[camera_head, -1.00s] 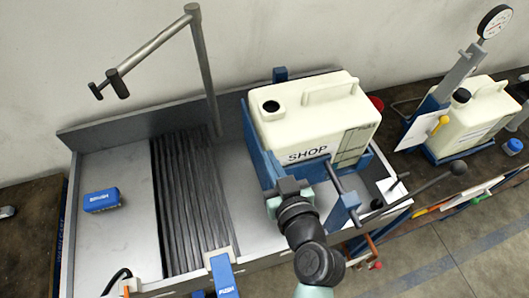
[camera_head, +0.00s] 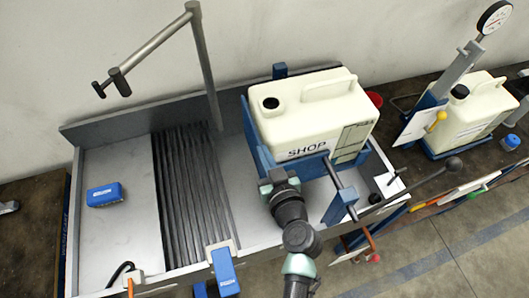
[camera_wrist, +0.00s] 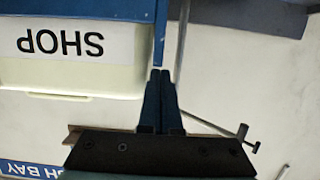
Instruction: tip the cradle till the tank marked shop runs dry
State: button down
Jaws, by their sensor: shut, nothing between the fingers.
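The cream tank marked SHOP (camera_head: 315,112) sits in a blue cradle (camera_head: 252,135) over the metal bench, its round dark opening at the top left. In the wrist view the SHOP label (camera_wrist: 62,43) shows upside down below a blue cradle bar (camera_wrist: 70,10). A lever with a dark knob (camera_head: 452,164) reaches out to the right of the cradle. My gripper (camera_head: 270,180) is at the tank's front left corner. In the wrist view its fingers (camera_wrist: 160,78) are together and empty, close to the cradle's blue edge; whether they touch it is unclear.
The bench has a dark slatted grating (camera_head: 190,200) and a blue brush (camera_head: 105,194) on its left. A bent grey pipe (camera_head: 160,48) rises behind. A second cream tank (camera_head: 475,110) with a gauge (camera_head: 495,17) stands at the right.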

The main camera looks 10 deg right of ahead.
jog(key=shift+f, duration=0.2)
jog(key=shift+a+f+b, duration=0.15)
jog(key=shift+f+b, duration=0.1)
jog(key=shift+b, duration=0.45)
jog(key=shift+s+a+f+n+b, duration=0.1)
jog(key=shift+a+f+n+b, duration=0.05)
jog(key=shift+f+n+b, duration=0.2)
